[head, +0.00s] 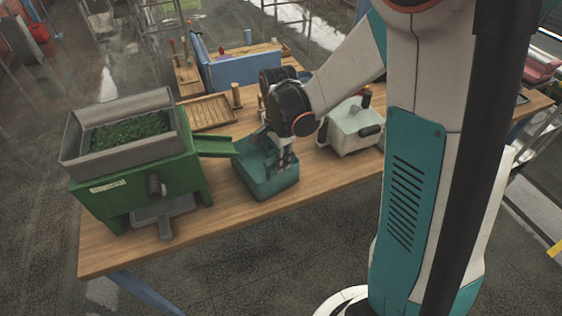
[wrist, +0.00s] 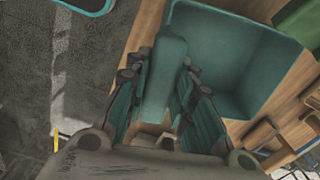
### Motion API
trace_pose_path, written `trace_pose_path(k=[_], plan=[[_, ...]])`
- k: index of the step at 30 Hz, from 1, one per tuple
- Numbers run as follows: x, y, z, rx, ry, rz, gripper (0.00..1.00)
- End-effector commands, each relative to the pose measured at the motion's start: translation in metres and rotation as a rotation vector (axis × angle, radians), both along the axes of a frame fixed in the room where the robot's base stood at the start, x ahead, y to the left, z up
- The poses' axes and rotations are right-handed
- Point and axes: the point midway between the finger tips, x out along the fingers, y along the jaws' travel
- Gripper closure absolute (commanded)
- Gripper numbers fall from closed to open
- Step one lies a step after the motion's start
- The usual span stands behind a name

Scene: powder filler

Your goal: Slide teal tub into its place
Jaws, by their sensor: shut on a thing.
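The teal tub (head: 268,185) stands on the wooden table, to the right of the green machine's chute (head: 215,146). The tub looks empty and open at the top. In the wrist view the tub (wrist: 235,55) fills the upper right, with a teal handle-like bar on its near side. My gripper (head: 284,158) is at the tub's right side in the head view. In the wrist view my gripper (wrist: 163,75) is shut with its fingers on both sides of that bar. The chute's end is close to the tub's left rim; I cannot tell if it overhangs.
The green machine (head: 145,180) with a grey hopper of green material stands at the left. A white box-like device (head: 352,128) is right of the tub. The table's front edge is close to the tub.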

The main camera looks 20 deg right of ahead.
Motion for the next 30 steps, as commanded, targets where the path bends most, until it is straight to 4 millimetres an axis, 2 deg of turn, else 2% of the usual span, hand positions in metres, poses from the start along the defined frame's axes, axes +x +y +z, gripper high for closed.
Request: trace_pose_path(k=[30], plan=[[-0.0015,0.0001,-0.0129,0.0,0.001,0.0,1.0]])
